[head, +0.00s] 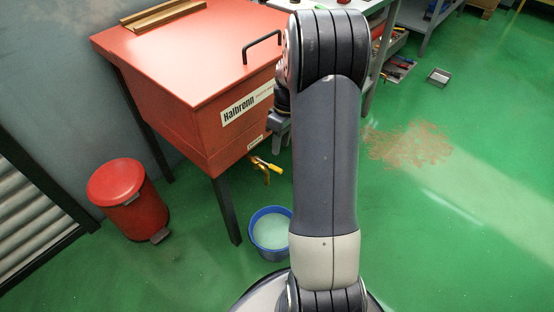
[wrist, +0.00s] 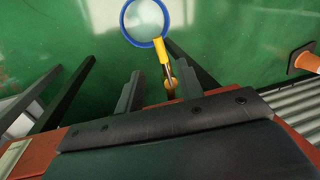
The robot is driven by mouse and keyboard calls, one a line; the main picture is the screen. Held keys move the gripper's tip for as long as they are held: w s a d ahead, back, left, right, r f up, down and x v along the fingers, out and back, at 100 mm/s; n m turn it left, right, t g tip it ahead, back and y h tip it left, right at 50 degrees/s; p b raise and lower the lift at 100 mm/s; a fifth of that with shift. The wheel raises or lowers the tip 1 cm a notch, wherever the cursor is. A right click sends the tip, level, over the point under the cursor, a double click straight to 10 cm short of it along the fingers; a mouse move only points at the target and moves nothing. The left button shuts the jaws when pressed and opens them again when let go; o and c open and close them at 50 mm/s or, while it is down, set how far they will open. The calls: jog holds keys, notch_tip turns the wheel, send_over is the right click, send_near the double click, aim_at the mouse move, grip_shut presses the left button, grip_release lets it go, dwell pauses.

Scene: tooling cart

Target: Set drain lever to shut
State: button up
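The drain lever (head: 268,165) has a yellow handle and sits on a brass tap (head: 265,177) low on the red tank (head: 185,107). In the head view the handle slants right and slightly down, with the spout hanging beneath. In the wrist view the yellow handle (wrist: 161,49) points up the picture, away from the tank, and the brass tap (wrist: 170,83) shows below it. My gripper (wrist: 159,68) is open, its fingers apart on either side of the lever in that view; I see no clear contact. In the head view my gripper (head: 279,119) is partly hidden by my arm.
A blue bucket (head: 255,241) with pale liquid stands on the floor below the tap. A red bin (head: 128,200) stands left of the tank's dark legs (head: 227,210). An orange cone (wrist: 307,60) shows in the wrist view.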

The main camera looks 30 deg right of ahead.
aim_at(269, 165)
jog(key=f, duration=0.2)
jog(key=a+f+b, duration=0.1)
jog(key=f, duration=0.5)
jog(key=shift+s+a+b, duration=0.2)
jog(key=shift+s+b, duration=0.1)
jog(key=shift+s, duration=0.05)
grip_shut()
